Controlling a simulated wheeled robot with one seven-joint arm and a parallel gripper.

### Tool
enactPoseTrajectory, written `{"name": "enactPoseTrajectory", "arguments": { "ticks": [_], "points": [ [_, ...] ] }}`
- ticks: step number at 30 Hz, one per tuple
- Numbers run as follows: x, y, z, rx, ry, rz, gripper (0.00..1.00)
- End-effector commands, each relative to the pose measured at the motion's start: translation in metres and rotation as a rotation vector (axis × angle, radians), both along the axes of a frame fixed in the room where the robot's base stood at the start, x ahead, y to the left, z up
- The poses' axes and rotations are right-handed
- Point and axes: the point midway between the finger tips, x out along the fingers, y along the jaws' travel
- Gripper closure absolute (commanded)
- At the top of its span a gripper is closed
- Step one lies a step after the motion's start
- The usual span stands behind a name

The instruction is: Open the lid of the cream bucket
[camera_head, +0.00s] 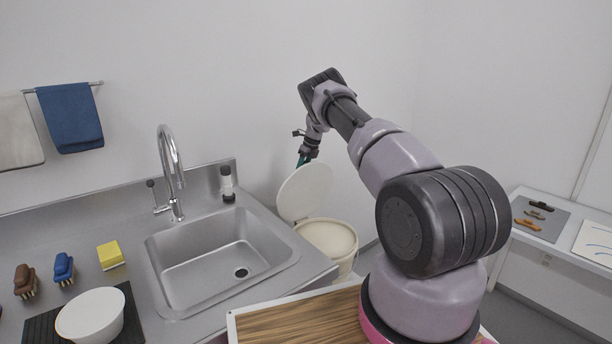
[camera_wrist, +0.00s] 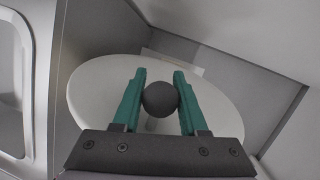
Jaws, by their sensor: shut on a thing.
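The cream bucket (camera_head: 345,262) stands on the floor side just right of the sink counter, its round mouth partly showing. Its pale round lid (camera_head: 305,192) is tilted steeply up at the bucket's far left rim, with the mouth uncovered. In the wrist view the lid (camera_wrist: 215,112) fills the middle, with a dark round knob (camera_wrist: 160,99) on it. My gripper (camera_wrist: 160,92) has its two teal fingers shut on the knob. In the head view my gripper (camera_head: 303,160) is at the lid's top edge; its fingertips are mostly hidden.
A steel sink (camera_head: 220,265) with a tall faucet (camera_head: 170,175) lies left of the bucket. A wooden board (camera_head: 300,322) is in front. A white bowl (camera_head: 90,315), brushes and a yellow sponge (camera_head: 110,254) are on the counter. A side table (camera_head: 560,245) stands at right.

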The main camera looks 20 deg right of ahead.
Motion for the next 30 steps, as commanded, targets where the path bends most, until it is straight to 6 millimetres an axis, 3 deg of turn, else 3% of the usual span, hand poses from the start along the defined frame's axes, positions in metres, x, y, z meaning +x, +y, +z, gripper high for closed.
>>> {"name": "enactPoseTrajectory", "arguments": {
  "ticks": [9,24,25,27,30],
  "points": [
    [0.016,0.005,-0.002,-0.001,-0.002,0.001,1.0],
    [0.018,0.007,-0.002,0.001,-0.001,0.001,1.0],
    [0.018,0.007,-0.003,0.001,-0.001,0.001,0.51],
    [0.018,0.007,-0.002,0.001,-0.001,0.001,0.29],
    [0.018,0.007,-0.002,0.002,-0.001,0.001,0.29]
  ]
}}
